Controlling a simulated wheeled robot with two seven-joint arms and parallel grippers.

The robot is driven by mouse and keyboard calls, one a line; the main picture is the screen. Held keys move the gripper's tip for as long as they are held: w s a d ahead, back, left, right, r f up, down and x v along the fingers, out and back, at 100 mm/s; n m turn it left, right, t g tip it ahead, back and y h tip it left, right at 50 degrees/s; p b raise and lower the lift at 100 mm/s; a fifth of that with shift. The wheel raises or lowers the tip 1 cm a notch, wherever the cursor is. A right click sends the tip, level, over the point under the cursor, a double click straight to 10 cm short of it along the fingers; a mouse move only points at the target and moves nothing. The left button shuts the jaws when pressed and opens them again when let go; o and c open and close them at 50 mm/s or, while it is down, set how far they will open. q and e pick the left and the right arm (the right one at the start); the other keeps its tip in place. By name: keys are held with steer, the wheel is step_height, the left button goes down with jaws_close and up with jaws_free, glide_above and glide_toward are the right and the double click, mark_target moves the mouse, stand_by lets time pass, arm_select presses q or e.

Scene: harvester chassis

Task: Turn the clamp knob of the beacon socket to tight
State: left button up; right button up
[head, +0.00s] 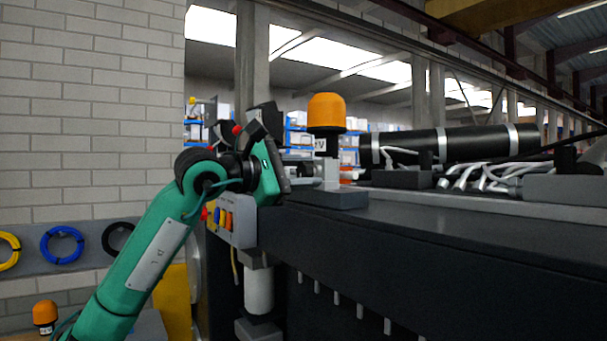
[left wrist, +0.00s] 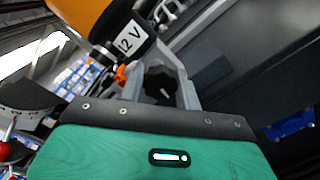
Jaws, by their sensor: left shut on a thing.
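The orange beacon (head: 326,112) stands upright in its grey socket (head: 331,174) on the dark chassis top. In the left wrist view the beacon (left wrist: 82,14) carries a "12 V" label, and the black clamp knob (left wrist: 160,82) with a pale mark sits at the side of the grey socket. My left gripper (head: 303,173) reaches in from the left to the socket's near side and is shut on the clamp knob. Its fingers are mostly hidden by its own body. The knob is hidden in the head view. My right gripper is not in view.
A black cylinder (head: 450,145) with silver bands and loose grey cables (head: 485,175) lie to the right of the socket. A panel with coloured switches (head: 228,218) is below my left wrist. Another orange beacon (head: 45,315) stands at the lower left. Hose coils (head: 62,245) hang on the wall.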

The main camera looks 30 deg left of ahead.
arm_select(q)
steer(key=shift+m, duration=2)
steer(key=o, duration=0.7)
